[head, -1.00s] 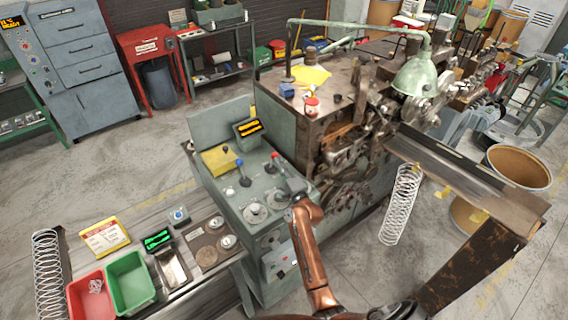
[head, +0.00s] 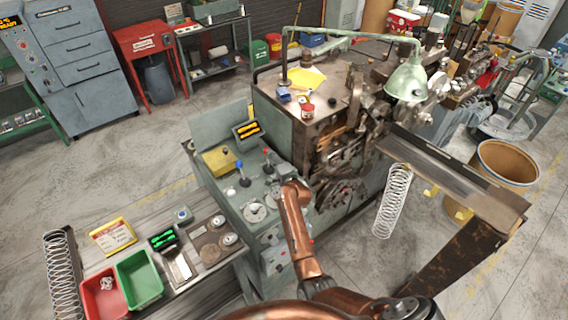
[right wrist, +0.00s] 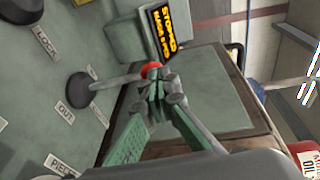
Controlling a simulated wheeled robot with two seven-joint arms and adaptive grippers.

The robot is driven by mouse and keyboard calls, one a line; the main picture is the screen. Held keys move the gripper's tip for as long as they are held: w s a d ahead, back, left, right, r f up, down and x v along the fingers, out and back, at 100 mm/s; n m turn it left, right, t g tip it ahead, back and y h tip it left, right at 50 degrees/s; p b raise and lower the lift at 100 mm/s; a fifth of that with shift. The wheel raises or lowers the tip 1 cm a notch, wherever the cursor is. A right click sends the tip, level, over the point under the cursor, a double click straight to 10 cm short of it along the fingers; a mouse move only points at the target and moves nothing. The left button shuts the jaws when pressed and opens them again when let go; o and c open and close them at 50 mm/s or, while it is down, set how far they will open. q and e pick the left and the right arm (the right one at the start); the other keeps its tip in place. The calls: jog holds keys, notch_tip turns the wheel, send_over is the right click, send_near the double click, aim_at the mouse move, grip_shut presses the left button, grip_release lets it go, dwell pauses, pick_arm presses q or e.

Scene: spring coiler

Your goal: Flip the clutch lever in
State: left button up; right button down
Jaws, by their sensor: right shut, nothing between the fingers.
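The clutch lever is a grey rod with a red knob (right wrist: 151,67), on a round dark base beside an OUT label (right wrist: 65,113) in the right wrist view. The rod leans away from that label toward the right of the picture. My right gripper (right wrist: 155,88) is shut and empty, its green-grey fingertips close at the knob; I cannot tell whether they touch. In the head view the knob (head: 266,151) shows small on the grey-green control panel (head: 228,205), with my right gripper (head: 284,172) just right of it. My left gripper is not in view.
A blue-knobbed lever (head: 240,164) stands left of the red one. A small display (head: 247,130) sits behind them, and the coiling machine (head: 290,112) rises to the right. A bench with red (head: 92,300) and green bins (head: 150,290) stands front left.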

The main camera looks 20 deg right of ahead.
aim_at(265, 150)
jog(key=shift+w+a+r+b, duration=0.1)
jog(key=shift+w+a+b, duration=0.15)
jog(key=shift+w, duration=0.7)
jog(key=shift+w+a+r+b, duration=0.1)
jog(key=shift+w+a, duration=0.1)
jog(key=shift+w, duration=0.75)
jog(key=shift+s+a+r+p, duration=0.2)
jog(key=shift+r+p, duration=0.1)
jog(key=shift+p, duration=0.2)
jog(key=s+r+p, duration=0.6)
jog(key=s+p, duration=0.2)
jog(key=s, duration=0.3)
jog(key=shift+s+d+r, duration=0.25)
jog(key=shift+s, duration=0.05)
